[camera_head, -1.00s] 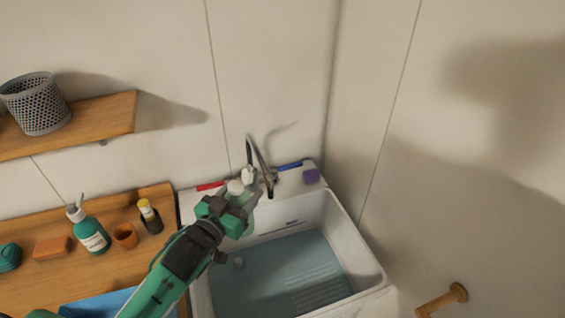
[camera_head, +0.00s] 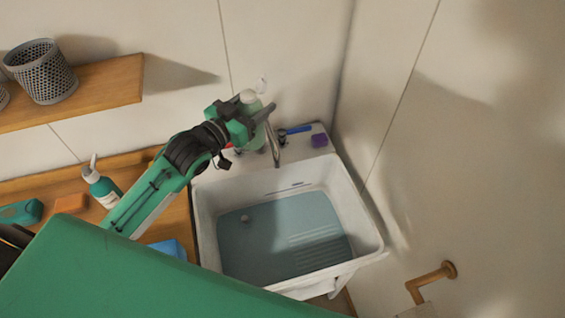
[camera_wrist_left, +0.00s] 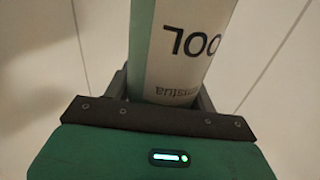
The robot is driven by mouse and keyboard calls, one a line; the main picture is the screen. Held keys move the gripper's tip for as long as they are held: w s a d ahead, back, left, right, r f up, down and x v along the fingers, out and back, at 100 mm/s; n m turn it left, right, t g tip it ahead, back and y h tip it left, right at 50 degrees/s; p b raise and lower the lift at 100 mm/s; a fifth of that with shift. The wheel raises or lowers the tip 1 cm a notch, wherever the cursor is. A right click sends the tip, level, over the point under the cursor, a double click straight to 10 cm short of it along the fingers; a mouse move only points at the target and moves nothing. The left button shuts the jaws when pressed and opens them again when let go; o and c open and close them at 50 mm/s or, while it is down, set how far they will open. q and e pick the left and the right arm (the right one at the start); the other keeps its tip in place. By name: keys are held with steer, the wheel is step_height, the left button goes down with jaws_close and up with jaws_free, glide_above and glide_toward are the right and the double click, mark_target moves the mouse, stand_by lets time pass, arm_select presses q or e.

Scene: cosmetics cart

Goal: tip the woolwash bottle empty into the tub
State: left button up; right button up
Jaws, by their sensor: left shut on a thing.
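The woolwash bottle (camera_head: 258,110) is pale green with a white top and looks roughly upright in the head view. My left gripper (camera_head: 250,118) is shut on it and holds it up near the wall, above the back edge of the tub. In the left wrist view the bottle (camera_wrist_left: 180,45) sits between the fingers, with part of its lettered white label showing upside down. The white tub (camera_head: 371,236) stands below and holds bluish water with a ribbed slope. My right gripper is out of view.
The tap (camera_head: 273,147) rises at the tub's back, close to my left gripper. A blue-handled item (camera_head: 299,129) and a purple block (camera_head: 319,140) lie on the back ledge. A teal pump bottle (camera_head: 104,190) and orange bar (camera_head: 70,203) stand left.

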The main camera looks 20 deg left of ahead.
arm_select(q)
steer(key=shift+s+d+f+m, duration=0.25)
steer(key=shift+f+m, duration=0.2)
steer(key=shift+f, duration=0.15)
steer(key=shift+s+d+f+m, duration=0.1)
steer(key=shift+d+f+m, duration=0.1)
steer(key=shift+f+m, duration=0.35)
steer(key=shift+s+d+f+m+b, duration=0.15)
steer(key=shift+d+f+m+b, duration=0.35)
steer(key=shift+f+m+b, duration=0.55)
steer(key=shift+s+d+f+m+h+b, duration=0.4)
steer(key=shift+m+b, duration=0.6)
steer(key=shift+m, duration=1.45)
steer(key=shift+s+d+f+m+h+b, duration=0.1)
steer(key=shift+d+m+b, duration=0.7)
steer(key=shift+m, duration=1.65)
steer(key=shift+s+d+f+m+h+b, duration=0.25)
steer(key=shift+m+b, duration=1)
steer(key=shift+m, duration=1.2)
